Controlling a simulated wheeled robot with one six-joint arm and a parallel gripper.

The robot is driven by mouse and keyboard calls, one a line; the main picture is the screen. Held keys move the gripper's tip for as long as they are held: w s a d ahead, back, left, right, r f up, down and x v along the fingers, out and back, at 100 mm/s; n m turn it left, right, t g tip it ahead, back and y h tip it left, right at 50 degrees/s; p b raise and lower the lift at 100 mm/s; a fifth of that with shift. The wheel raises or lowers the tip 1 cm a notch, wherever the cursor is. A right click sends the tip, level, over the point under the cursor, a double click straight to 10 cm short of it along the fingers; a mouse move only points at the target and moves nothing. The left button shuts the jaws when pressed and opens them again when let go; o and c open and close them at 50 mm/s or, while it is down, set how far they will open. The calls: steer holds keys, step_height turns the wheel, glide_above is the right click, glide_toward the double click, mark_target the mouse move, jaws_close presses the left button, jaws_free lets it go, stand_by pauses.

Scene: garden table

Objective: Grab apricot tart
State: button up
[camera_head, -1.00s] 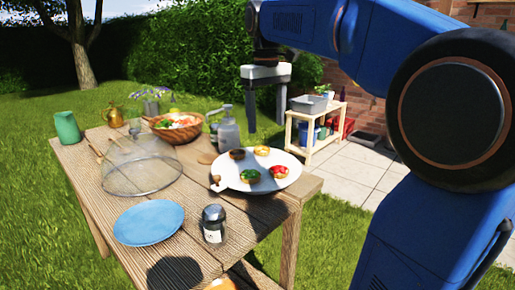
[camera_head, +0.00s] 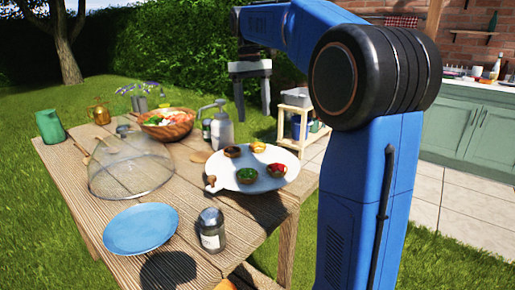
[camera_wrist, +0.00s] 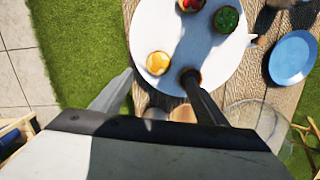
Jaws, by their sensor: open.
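The apricot tart (camera_head: 258,146) is a small round yellow-orange tart on the far side of a white round serving board (camera_head: 221,176). In the wrist view the apricot tart (camera_wrist: 158,63) lies near the board's edge, below the gap between my fingertips. My gripper (camera_head: 252,103) is open and empty, pointing down, above and beyond the board in the head view. In the wrist view my gripper (camera_wrist: 159,76) has one finger on each side of the tart. The right finger partly covers a dark tart (camera_head: 232,151).
A green tart (camera_head: 247,175) and a red tart (camera_head: 277,170) share the board. A soap-pump-like bottle (camera_head: 222,130), a mesh dome (camera_head: 130,170), a blue plate (camera_head: 141,229), a jar (camera_head: 211,230) and a salad bowl (camera_head: 167,124) stand on the wooden table (camera_head: 190,205).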

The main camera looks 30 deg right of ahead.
mark_target(257, 144)
steer(key=f, duration=0.7)
steer(key=s+f, duration=0.1)
steer(key=f, duration=0.2)
steer(key=shift+d+f, duration=0.2)
steer(key=shift+d, duration=0.05)
steer(key=c, duration=1.1)
